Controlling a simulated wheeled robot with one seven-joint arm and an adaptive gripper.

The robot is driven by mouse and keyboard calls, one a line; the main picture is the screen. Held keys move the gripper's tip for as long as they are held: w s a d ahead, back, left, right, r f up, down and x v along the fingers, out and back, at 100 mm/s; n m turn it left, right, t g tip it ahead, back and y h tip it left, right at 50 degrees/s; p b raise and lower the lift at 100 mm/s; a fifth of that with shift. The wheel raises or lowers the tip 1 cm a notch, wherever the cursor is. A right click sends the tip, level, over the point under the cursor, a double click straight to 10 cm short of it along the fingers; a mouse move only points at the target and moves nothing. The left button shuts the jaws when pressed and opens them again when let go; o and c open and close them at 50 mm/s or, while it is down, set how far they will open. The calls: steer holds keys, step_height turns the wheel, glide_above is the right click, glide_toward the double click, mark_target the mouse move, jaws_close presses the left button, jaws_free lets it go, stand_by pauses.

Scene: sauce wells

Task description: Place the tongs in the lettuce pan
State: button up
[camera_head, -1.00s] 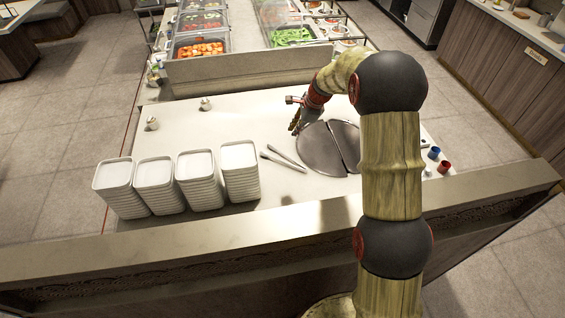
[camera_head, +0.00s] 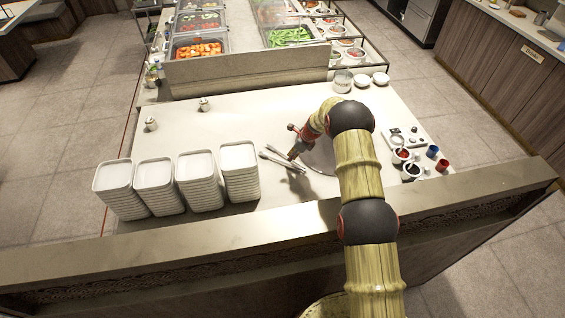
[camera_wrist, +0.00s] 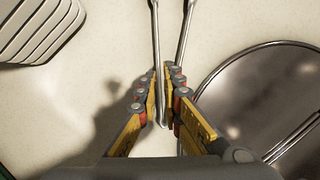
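The silver tongs (camera_head: 280,162) lie on the white counter, their two arms spread in a narrow V. They also show in the wrist view (camera_wrist: 156,40). My gripper (camera_head: 293,155) is low over the tongs, pointing down. In the wrist view its yellow-and-grey fingers (camera_wrist: 161,75) are close together. One tong arm runs between them, and the other passes by the right finger. Whether the fingers press on the metal I cannot tell. The pan with green pieces (camera_head: 291,37), seemingly the lettuce pan, is at the back centre, beyond a raised ledge.
White plate stacks (camera_head: 239,172) stand left of the tongs. A round metal disc (camera_wrist: 215,80) lies right of them, mostly behind my arm in the head view. A pan of orange-red pieces (camera_head: 198,47) is at the back left. Small sauce cups (camera_head: 403,154) are at the right.

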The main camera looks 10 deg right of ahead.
steer(key=shift+p+x, duration=0.3)
steer(key=shift+x, duration=2.25)
jaws_close()
